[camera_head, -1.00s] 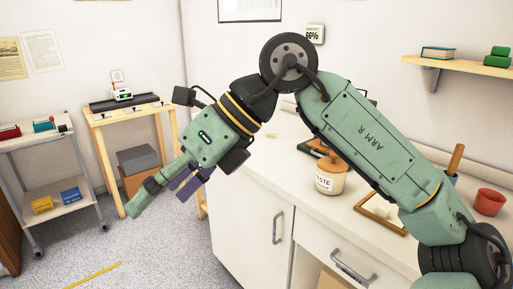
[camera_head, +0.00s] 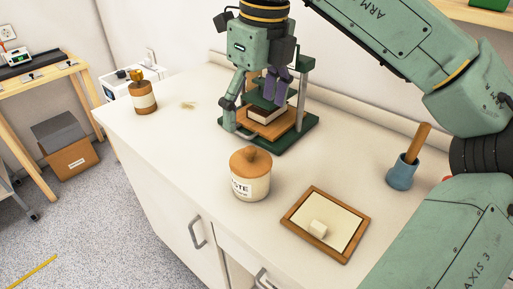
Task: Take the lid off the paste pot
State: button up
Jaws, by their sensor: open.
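The paste pot (camera_head: 249,187) is a cream jar with dark lettering, upright on the white counter. Its brown wooden lid (camera_head: 250,161), with a small round knob on top, sits on it. My gripper (camera_head: 252,102) is open and points down, above and beyond the pot in the picture, in front of the green press. Its fingers are apart from the lid, and nothing shows between them.
The green press (camera_head: 300,124) with a book in it stands behind the pot. A wooden frame (camera_head: 335,222) with a small pale block lies front right. A blue cup (camera_head: 401,173) holds a wooden handle. A banded jar (camera_head: 144,98) stands at the far left.

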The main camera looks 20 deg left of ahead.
aim_at(250, 149)
jog(key=f, duration=0.3)
jog(key=shift+s+a+f, duration=0.15)
jog(key=shift+a+f, duration=0.05)
jog(key=shift+f, duration=0.2)
jog(key=shift+a+f+p, duration=0.15)
jog(key=shift+f+p, duration=0.75)
jog(key=shift+f, duration=2)
jog(key=shift+c, duration=0.5)
jog(key=c, duration=1.1)
jog(key=shift+f, duration=0.1)
jog(key=c, duration=0.7)
